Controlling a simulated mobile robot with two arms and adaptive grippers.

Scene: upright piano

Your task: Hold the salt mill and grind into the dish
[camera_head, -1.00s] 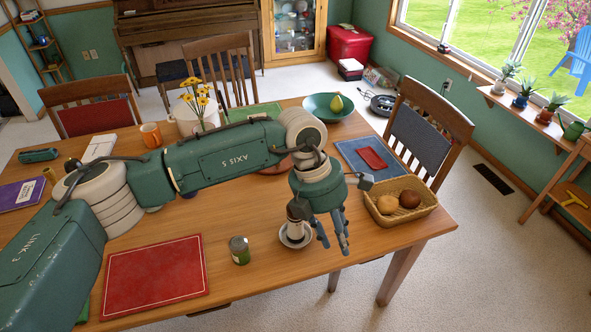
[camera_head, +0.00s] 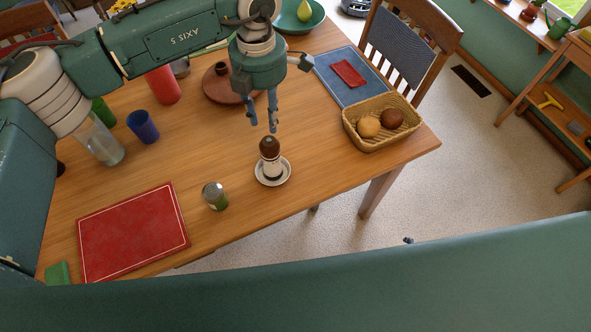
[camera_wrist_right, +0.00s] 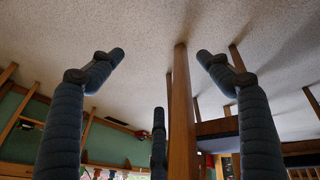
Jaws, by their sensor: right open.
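The salt mill (camera_head: 270,147), with a brown top and a pale body with a dark band, stands upright in the small white dish (camera_head: 284,178) on the wooden table. My left gripper (camera_head: 262,128) is above and behind the mill in the head view, fingers pointing down. Its fingers are apart, with nothing between them, and it looks clear of the mill. My right gripper (camera_wrist_right: 161,57) is open and empty in the right wrist view, facing the floor and wooden legs. It is not seen in the head view.
A green-labelled can (camera_head: 215,196) stands left of the dish, near the red placemat (camera_head: 132,232). A bread basket (camera_head: 382,121) is at the table's right edge. A blue cup (camera_head: 142,126) and a red cylinder (camera_head: 163,85) stand further left. The table just around the dish is clear.

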